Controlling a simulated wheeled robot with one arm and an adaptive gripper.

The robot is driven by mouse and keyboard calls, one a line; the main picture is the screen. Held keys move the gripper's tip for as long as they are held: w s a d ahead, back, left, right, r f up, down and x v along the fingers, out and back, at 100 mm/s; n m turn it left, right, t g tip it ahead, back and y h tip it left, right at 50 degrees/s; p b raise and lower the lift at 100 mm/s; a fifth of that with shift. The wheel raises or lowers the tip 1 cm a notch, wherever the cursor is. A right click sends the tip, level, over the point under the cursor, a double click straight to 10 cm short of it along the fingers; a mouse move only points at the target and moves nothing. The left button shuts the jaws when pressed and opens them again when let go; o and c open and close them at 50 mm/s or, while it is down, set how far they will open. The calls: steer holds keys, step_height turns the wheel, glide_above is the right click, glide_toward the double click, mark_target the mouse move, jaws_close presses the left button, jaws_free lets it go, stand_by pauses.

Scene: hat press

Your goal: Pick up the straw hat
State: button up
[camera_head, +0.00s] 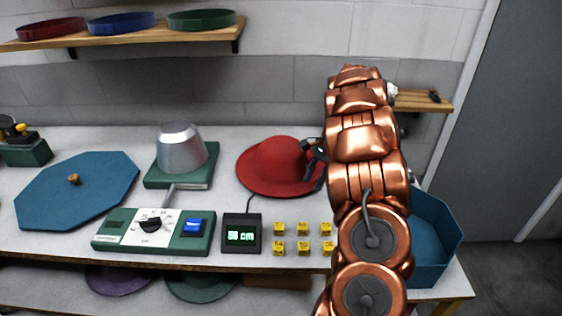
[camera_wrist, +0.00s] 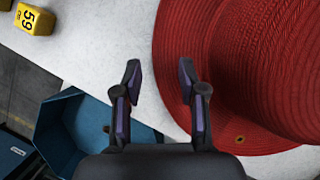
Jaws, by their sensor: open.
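A red straw hat (camera_head: 277,163) with a woven brim and rounded crown lies on the white table, right of the middle in the head view. It fills the right of the wrist view (camera_wrist: 262,70). My gripper (camera_head: 316,152) is at the right side of the hat, partly hidden by my copper arm. In the wrist view my gripper (camera_wrist: 160,76) is open with nothing held. Its right finger overlaps the brim's edge and its left finger shows over bare table. I cannot tell whether the finger touches the brim.
Left of the hat stand a metal hat block (camera_head: 181,148) on a green base and a blue octagonal lid (camera_head: 76,188). In front are a green control panel (camera_head: 150,228), a "58 cm" display (camera_head: 241,234) and several yellow cubes (camera_head: 302,229). A blue bin (camera_head: 434,235) stands right.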

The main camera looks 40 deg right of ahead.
steer(key=shift+x, duration=0.9)
jaws_close()
